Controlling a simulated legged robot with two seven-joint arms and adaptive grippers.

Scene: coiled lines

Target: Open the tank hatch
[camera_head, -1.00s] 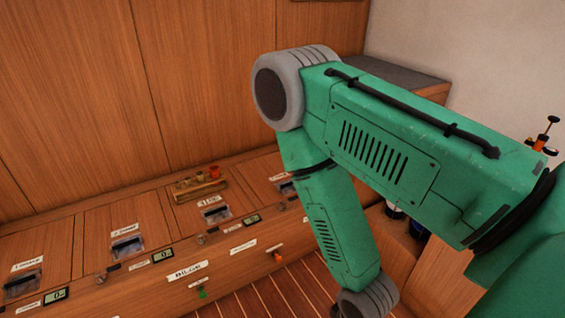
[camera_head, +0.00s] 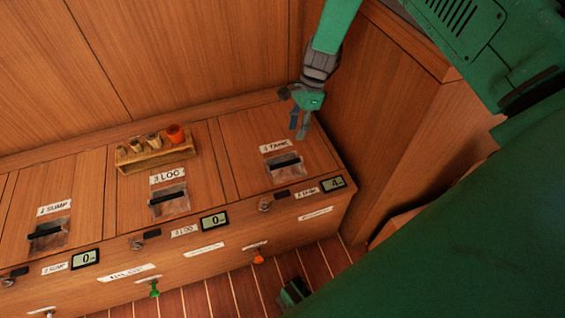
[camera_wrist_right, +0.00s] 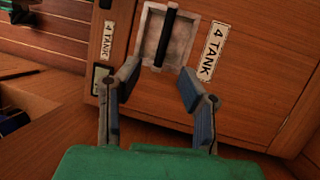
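The tank hatch (camera_head: 243,137) is a wooden lid with a "4 TANK" label at the right end of the bench, lying flush and closed. Its recessed pull, a black bar (camera_head: 286,161) in a pale frame, sits near the front. My right gripper (camera_head: 300,132) hangs over the back right part of this lid, fingers down and empty. In the right wrist view, the open fingers (camera_wrist_right: 160,98) are spread wide. The black bar (camera_wrist_right: 164,38) lies beyond the fingertips, with the "4 TANK" label (camera_wrist_right: 214,50) to its right. My left gripper is not in view.
A wooden rack (camera_head: 155,155) with several small items, one orange, stands on the LOG lid. A SUMP lid (camera_head: 80,190) lies further left. A wooden wall (camera_head: 368,120) rises close to the right of the tank hatch. Latches and small displays line the front.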

